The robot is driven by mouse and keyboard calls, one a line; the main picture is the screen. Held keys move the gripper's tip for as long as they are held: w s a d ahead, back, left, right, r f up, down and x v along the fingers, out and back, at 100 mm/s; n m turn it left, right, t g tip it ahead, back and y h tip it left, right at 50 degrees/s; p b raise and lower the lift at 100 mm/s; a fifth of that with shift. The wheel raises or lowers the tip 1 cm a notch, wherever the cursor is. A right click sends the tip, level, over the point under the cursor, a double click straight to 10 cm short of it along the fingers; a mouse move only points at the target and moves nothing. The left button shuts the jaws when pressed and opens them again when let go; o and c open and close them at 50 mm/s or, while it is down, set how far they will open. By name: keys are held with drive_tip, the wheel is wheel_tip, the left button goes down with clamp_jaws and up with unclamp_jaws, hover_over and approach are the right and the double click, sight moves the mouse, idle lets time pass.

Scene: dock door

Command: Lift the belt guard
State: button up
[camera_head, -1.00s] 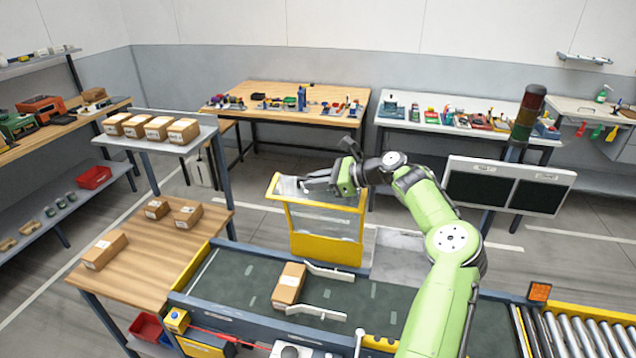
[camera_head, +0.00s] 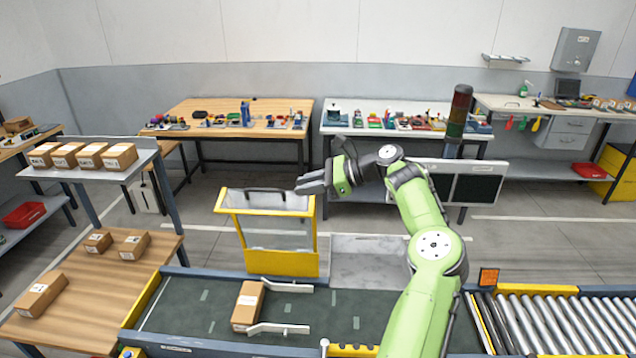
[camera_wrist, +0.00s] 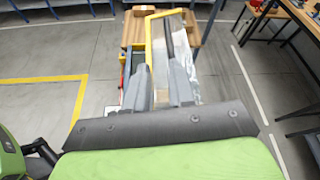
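The belt guard (camera_head: 298,264) is a clear panel box in a yellow frame, standing upright behind the conveyor belt. A dark bar handle (camera_head: 265,190) lies along its top. My gripper (camera_head: 299,186) is at the guard's upper right corner, to the right of the handle, with fingers pointing left. In the wrist view, my gripper (camera_wrist: 159,72) has its two fingers apart with a gap between them. The yellow frame (camera_wrist: 149,32) and dark handle (camera_wrist: 170,36) show beyond the fingertips. No contact with the handle is visible.
A brown box (camera_head: 248,304) sits on the green conveyor belt (camera_head: 200,300) between white guide rails. Rollers (camera_head: 545,325) are at right. A wooden table (camera_head: 90,285) with boxes is at left. A signal tower (camera_head: 457,120) and dark panel stand right of the arm.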

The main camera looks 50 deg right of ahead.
drive_tip(key=v, duration=0.3)
drive_tip(key=shift+s+d+r, duration=0.1)
drive_tip(key=shift+s+d, duration=0.1)
drive_tip(key=shift+s, duration=0.05)
